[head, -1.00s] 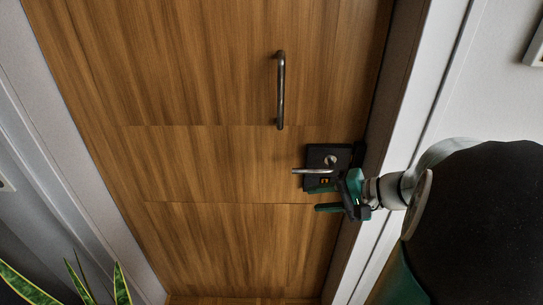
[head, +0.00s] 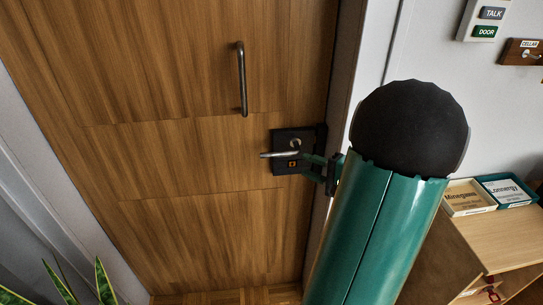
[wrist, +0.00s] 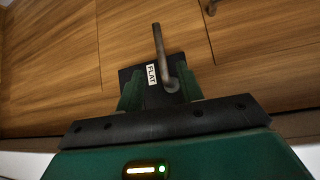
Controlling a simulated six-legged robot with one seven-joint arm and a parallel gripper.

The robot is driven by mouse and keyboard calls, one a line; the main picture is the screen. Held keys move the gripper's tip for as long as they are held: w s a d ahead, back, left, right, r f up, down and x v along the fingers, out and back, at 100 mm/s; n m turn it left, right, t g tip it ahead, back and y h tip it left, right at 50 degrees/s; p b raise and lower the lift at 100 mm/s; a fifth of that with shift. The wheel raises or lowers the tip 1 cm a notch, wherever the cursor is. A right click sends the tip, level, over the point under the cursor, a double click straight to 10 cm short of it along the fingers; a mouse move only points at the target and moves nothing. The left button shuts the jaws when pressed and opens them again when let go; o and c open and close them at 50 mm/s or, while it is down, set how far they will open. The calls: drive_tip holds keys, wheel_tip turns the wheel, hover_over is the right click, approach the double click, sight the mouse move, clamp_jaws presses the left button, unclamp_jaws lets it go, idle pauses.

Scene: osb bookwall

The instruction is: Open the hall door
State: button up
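The wooden hall door (head: 180,160) looks shut in its frame. A black lock plate (head: 308,140) sits near its right edge, with a metal lever handle (head: 277,155) pointing left, roughly level. My gripper (head: 314,168) is at the plate, close to the lever's pivot end, partly hidden by my arm. In the wrist view its two green fingers (wrist: 160,92) are spread apart, with the lever (wrist: 161,50) and a "FLAT" label (wrist: 151,75) showing between and beyond them. I cannot tell whether a finger touches the lever.
A vertical pull bar (head: 242,78) is above the lever. Right of the frame are a TALK/DOOR button panel (head: 473,18), a CELLAR key board (head: 522,50), and a wooden cabinet (head: 500,240) with two trays (head: 468,208). A plant (head: 72,285) stands lower left.

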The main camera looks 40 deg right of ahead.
sight(278, 156)
drive_tip(key=x, duration=1.2)
drive_tip(key=shift+w, duration=0.1)
clamp_jaws()
